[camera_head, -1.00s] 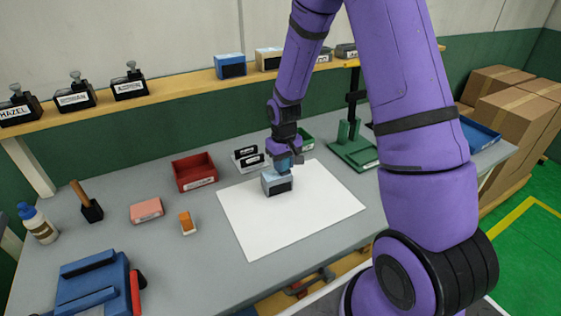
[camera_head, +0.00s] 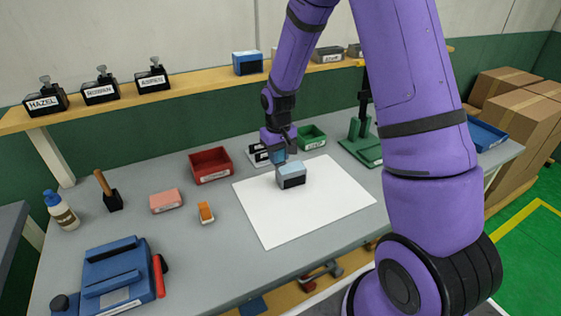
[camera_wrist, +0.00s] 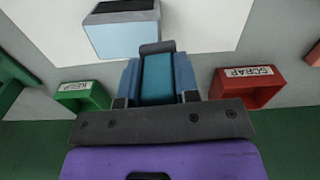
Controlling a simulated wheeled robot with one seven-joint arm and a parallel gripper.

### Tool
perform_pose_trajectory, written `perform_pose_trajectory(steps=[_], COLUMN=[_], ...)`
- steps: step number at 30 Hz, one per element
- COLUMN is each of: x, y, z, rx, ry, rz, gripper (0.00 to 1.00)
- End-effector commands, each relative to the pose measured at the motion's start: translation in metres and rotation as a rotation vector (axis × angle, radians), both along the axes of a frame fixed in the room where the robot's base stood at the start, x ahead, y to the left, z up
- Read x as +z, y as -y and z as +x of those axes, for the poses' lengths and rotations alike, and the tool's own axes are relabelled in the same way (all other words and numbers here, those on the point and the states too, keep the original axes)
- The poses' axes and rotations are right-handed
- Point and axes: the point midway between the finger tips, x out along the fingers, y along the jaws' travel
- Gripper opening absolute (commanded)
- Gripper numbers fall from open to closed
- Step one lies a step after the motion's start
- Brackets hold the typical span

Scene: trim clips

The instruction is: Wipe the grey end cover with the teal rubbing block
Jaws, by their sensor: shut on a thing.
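The grey end cover appears to be the pale grey-blue block with a dark front (camera_head: 291,176) on the white sheet (camera_head: 325,205). It also shows at the top of the wrist view (camera_wrist: 122,38). My gripper (camera_head: 278,152) is shut on the teal rubbing block (camera_wrist: 157,82), with a finger on either side of it. The block's dark pad (camera_wrist: 157,47) points away from my gripper and overlaps the cover's lower right corner in the wrist view. In the head view the block is just behind and left of the cover. I cannot tell whether they touch.
A red bin (camera_head: 210,166), labelled SCRAP in the wrist view, stands left of the sheet. A green KEEP bin (camera_head: 312,138) stands behind it. Black labelled items (camera_head: 100,88) and a blue block (camera_head: 247,63) sit on the shelf. The sheet's front part is clear.

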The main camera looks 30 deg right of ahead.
Motion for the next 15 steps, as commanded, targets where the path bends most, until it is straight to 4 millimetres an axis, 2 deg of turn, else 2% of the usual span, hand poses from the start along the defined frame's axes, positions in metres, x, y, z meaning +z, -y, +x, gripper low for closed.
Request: perform_pose_trajectory(steps=[15], x=[0.046], y=[-0.006], z=[0.005], rx=[0.002], ry=[0.001], rz=[0.000], gripper=[0.02])
